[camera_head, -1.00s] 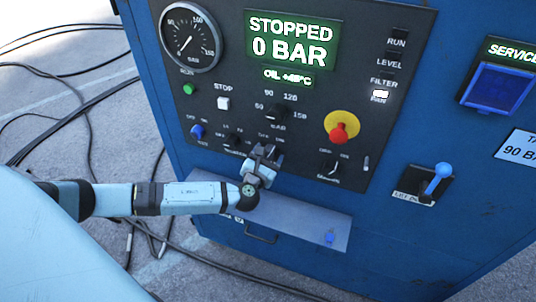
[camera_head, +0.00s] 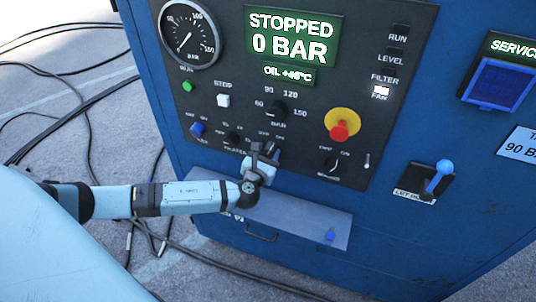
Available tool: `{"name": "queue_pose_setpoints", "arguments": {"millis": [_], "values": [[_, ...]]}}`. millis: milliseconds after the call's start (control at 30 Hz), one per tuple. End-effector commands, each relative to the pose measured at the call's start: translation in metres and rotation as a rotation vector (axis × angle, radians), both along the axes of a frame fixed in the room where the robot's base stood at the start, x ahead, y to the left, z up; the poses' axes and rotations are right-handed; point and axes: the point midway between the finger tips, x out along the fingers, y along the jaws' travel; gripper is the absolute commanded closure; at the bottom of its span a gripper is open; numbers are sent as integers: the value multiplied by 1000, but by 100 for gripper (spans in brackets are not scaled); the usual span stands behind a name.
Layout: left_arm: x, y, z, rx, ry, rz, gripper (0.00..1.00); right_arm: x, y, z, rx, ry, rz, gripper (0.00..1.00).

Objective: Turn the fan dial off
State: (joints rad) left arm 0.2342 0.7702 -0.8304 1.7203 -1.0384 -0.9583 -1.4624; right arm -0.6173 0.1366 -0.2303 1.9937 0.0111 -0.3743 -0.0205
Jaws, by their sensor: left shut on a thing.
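My left gripper (camera_head: 265,151) is at the lower middle of the black control panel (camera_head: 310,110). It is shut on a small dark dial (camera_head: 268,146) in the lower row. The fingers hide most of this dial and its pointer, and its label is too small to read surely, so I take it for the fan dial. My right gripper is not in view.
A blue selector (camera_head: 197,129) and a black dial (camera_head: 233,138) sit left of my gripper. A red emergency button (camera_head: 339,131) and another dial (camera_head: 330,165) are to its right. A grey shelf (camera_head: 300,217) juts out below. The screen (camera_head: 292,37) reads STOPPED, 0 BAR.

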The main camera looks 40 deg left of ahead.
Motion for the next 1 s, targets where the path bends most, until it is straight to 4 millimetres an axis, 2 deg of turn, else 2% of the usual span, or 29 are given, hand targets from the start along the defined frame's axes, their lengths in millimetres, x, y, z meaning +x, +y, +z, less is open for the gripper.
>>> {"name": "queue_pose_setpoints", "arguments": {"millis": [700, 1000], "values": [[-1, 0, -3, -622, -151, 1, 80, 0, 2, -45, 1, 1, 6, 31], [0, 1, -2, -815, -197, 1, 80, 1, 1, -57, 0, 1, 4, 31]]}}
